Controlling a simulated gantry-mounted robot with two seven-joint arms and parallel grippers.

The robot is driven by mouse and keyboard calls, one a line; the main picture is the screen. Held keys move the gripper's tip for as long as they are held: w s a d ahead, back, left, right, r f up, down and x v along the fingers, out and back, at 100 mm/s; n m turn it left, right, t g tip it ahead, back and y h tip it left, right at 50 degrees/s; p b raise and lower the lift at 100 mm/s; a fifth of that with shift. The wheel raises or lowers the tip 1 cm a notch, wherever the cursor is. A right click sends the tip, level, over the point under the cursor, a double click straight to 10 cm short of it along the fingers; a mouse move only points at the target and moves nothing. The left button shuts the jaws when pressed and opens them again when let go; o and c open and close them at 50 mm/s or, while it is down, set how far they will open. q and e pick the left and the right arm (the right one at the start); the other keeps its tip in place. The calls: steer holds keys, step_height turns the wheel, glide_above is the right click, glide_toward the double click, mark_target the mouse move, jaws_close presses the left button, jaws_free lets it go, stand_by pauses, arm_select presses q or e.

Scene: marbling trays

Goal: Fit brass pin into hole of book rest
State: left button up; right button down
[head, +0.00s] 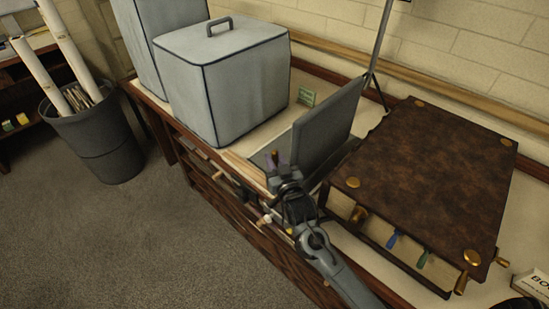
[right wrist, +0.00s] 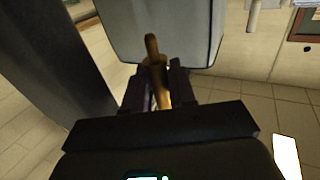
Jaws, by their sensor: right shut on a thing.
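The brass pin (right wrist: 153,62) is held between the two fingers of my right gripper (right wrist: 161,85) in the right wrist view, its rounded end sticking out past the fingertips. In the head view my right gripper (head: 275,163) is in front of the grey book rest (head: 325,128), near the left end of its low base; the pin is too small to make out there. The book rest has an upright, tilted panel. A dark panel (right wrist: 55,60) beside the gripper in the right wrist view appears to be part of it. The hole cannot be seen. My left gripper is not in view.
Two grey covered boxes (head: 222,85) stand behind, left of the book rest, with a small green card (head: 306,97) nearby. A brown-topped stand (head: 435,165) with brass studs and coloured handles below fills the right. A thin pole (head: 379,45) rises behind. A bin (head: 98,140) stands on the floor.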

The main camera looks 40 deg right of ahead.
step_height(320, 180, down, 4)
steer(key=shift+f+b, duration=0.1)
steer(key=shift+b, duration=0.75)
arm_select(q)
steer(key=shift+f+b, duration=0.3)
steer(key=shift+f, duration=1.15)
arm_select(e)
steer(key=shift+f, duration=0.75)
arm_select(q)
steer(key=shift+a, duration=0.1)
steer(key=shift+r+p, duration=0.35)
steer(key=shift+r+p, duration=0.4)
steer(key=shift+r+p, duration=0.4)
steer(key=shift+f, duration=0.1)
arm_select(e)
steer(key=shift+f, duration=0.2)
